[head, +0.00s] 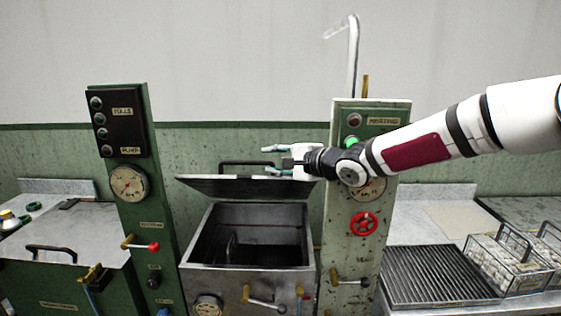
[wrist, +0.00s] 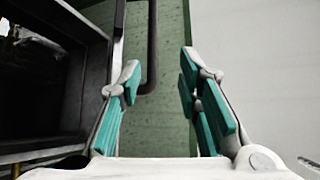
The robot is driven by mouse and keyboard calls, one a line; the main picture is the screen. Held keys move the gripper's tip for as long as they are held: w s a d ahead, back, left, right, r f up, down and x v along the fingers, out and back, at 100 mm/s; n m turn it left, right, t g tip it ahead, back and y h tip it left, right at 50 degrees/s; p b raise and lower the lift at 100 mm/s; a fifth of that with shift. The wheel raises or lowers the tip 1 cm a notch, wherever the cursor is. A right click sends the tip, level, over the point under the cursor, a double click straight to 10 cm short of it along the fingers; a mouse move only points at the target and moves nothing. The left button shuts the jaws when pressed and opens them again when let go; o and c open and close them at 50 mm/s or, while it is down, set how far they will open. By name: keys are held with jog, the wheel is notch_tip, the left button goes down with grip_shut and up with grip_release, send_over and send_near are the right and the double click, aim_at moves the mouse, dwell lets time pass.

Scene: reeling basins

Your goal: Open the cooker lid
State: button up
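The cooker (head: 248,274) is a grey metal basin in the middle of the head view. Its lid (head: 245,187) is raised at the back, so the dark inside shows. The lid's black handle (head: 232,163) stands on the lid's far side. My gripper (head: 267,160) is above the lid's right part, fingers pointing left, at the handle's right end. In the wrist view the fingers (wrist: 160,70) are apart. The handle (wrist: 152,40) appears between the fingertips, and the lid's edge (wrist: 118,40) is just left of them. Contact with the handle cannot be told.
Green control columns stand left (head: 130,185) and right (head: 345,215) of the cooker, the right one with a red handwheel (head: 364,223). A closed basin (head: 60,238) is at far left. A ribbed drain tray (head: 435,275) and wire baskets (head: 505,265) are at right. The wall is behind.

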jog(key=shift+v, duration=1.15)
